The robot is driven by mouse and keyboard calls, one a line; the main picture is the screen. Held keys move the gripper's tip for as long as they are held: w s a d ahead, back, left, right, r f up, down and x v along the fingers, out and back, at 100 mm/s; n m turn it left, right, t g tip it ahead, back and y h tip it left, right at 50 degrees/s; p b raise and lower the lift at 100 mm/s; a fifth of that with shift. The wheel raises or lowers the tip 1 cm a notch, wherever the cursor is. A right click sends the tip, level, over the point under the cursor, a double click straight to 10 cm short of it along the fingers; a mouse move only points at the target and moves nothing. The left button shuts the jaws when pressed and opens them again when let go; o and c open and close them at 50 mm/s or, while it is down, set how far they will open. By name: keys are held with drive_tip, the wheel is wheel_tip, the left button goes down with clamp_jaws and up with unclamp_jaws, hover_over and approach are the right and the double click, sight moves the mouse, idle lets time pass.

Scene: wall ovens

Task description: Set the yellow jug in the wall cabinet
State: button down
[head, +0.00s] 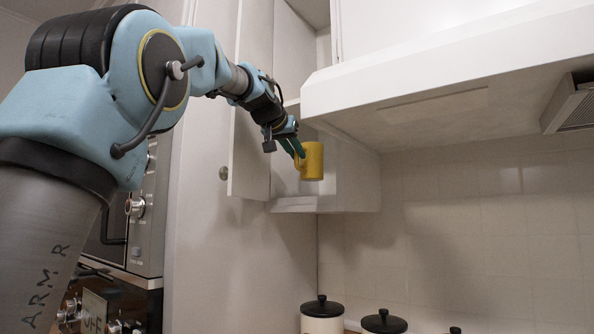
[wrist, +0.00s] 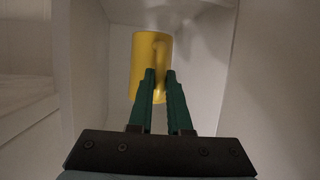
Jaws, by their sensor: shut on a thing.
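The yellow jug (head: 312,161) is held by its handle in my gripper (head: 299,153), at the mouth of the open wall cabinet (head: 296,206). In the head view it appears upright and above the cabinet's bottom board, with a gap below it. In the wrist view the yellow jug (wrist: 150,62) is beyond the green fingers of my gripper (wrist: 162,78), with pale cabinet walls around it. How deep the jug is inside the cabinet is hard to tell.
The cabinet door (head: 249,150) stands open to the left of my gripper. A white range hood (head: 440,85) juts out close on the right. Canisters with black lids (head: 322,308) stand below. An oven (head: 128,230) is at the left behind my arm.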

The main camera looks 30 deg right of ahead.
drive_tip(key=f, duration=0.5)
drive_tip(key=shift+w+d+f, duration=0.15)
drive_tip(key=shift+d+f, duration=0.05)
drive_tip(key=shift+f, duration=0.2)
drive_tip(key=shift+w+d+f+p, duration=0.2)
drive_tip(key=shift+f+p, duration=0.15)
drive_tip(key=shift+f, duration=0.2)
drive_tip(key=shift+f, duration=0.2)
drive_tip(key=c, duration=0.9)
unclamp_jaws()
drive_tip(key=shift+o, duration=0.2)
drive_tip(key=shift+r, duration=0.2)
drive_tip(key=b+v, duration=0.3)
drive_tip(key=v, duration=0.9)
